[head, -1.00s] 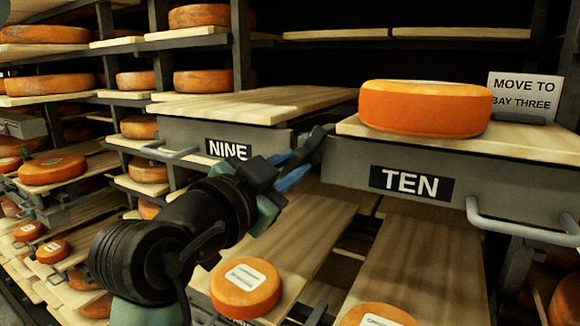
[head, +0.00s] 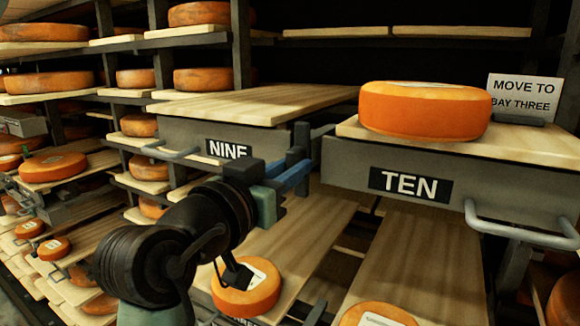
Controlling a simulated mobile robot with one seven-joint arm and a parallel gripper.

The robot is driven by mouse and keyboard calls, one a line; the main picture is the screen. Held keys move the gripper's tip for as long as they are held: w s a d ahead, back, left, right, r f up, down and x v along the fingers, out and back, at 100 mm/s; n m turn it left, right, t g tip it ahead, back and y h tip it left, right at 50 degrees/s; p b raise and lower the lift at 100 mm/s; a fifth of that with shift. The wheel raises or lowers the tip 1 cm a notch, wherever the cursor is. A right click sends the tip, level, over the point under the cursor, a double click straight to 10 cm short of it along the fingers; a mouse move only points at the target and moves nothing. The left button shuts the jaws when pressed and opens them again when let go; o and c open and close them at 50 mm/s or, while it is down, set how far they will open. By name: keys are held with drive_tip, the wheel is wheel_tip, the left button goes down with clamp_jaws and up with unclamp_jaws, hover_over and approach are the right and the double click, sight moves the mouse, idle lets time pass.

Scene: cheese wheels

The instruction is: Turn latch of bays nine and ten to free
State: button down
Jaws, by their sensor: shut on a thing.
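The latch (head: 301,135) is a dark grey bar in the gap between the bay NINE drawer front (head: 185,138) and the bay TEN drawer front (head: 345,170). Its visible part stands about upright. My gripper (head: 297,170) reaches up from the lower left, its blue-padded fingers shut on the latch's lower part. The fingers hide where they grip and the latch's pivot. The NINE label (head: 229,149) and the TEN label (head: 410,185) are readable.
An orange cheese wheel (head: 425,110) rests on the board of bay ten, beside a "MOVE TO BAY THREE" sign (head: 525,97). The bay nine board (head: 255,102) is bare. A bar handle (head: 520,232) juts out below TEN. Labelled cheeses (head: 247,292) lie on lower boards near my arm.

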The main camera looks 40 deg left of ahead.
idle(0.3)
drive_tip(key=c, duration=0.8)
unclamp_jaws()
drive_tip(key=shift+o, duration=0.2)
drive_tip(key=b+v, duration=0.5)
drive_tip(key=v, duration=0.8)
drive_tip(key=shift+a, duration=0.1)
